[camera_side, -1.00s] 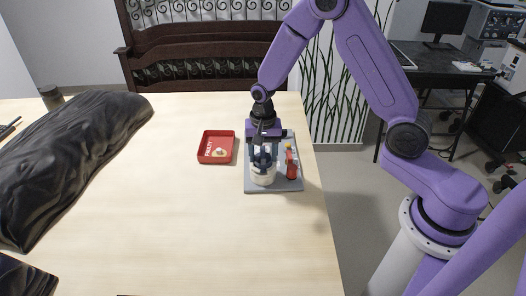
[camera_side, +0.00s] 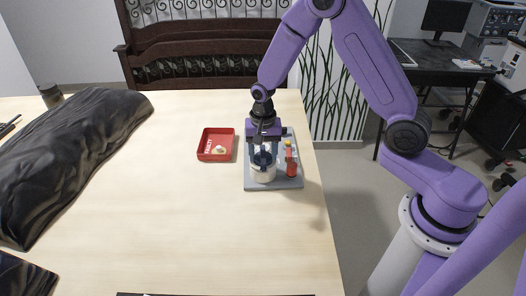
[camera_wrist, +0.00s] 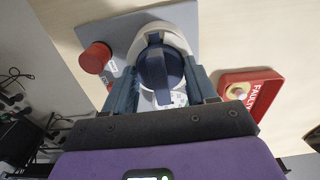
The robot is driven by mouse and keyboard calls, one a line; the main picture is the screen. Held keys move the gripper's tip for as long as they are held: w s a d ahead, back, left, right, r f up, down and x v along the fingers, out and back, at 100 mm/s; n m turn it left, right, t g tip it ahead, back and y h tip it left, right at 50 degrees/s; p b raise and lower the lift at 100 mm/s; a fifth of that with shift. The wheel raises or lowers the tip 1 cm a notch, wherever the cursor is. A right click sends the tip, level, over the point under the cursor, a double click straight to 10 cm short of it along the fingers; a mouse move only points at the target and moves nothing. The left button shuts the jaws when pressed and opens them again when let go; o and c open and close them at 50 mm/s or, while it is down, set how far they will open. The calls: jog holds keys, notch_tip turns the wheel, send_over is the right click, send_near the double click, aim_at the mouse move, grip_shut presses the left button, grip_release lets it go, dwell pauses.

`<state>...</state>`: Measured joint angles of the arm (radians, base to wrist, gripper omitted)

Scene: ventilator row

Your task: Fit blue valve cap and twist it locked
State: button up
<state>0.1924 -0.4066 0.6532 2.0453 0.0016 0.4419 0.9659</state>
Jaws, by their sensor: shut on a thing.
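The blue valve cap (camera_wrist: 160,66) is a dark blue round cap with a raised bar across its top. It sits on a white round body (camera_side: 263,174) on the grey base plate (camera_side: 274,186). The cap also shows in the side view (camera_side: 263,159), partly hidden by my fingers. My gripper (camera_wrist: 162,76) points down over it, one finger on each side, and is shut on the cap. Whether the cap is fully seated or turned to its lock cannot be told.
A red knob-like cylinder (camera_side: 291,170) stands on the plate right of the white body; it also shows in the wrist view (camera_wrist: 95,57). A red tray marked FAULTY (camera_side: 203,157) lies left of the plate with a small pale part (camera_side: 218,149) inside.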

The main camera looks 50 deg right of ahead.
jog(key=m, duration=0.4)
jog(key=shift+m, duration=0.3)
jog(key=m, duration=0.4)
jog(key=shift+m, duration=0.3)
dwell(0.3)
jog(key=o, duration=1.1)
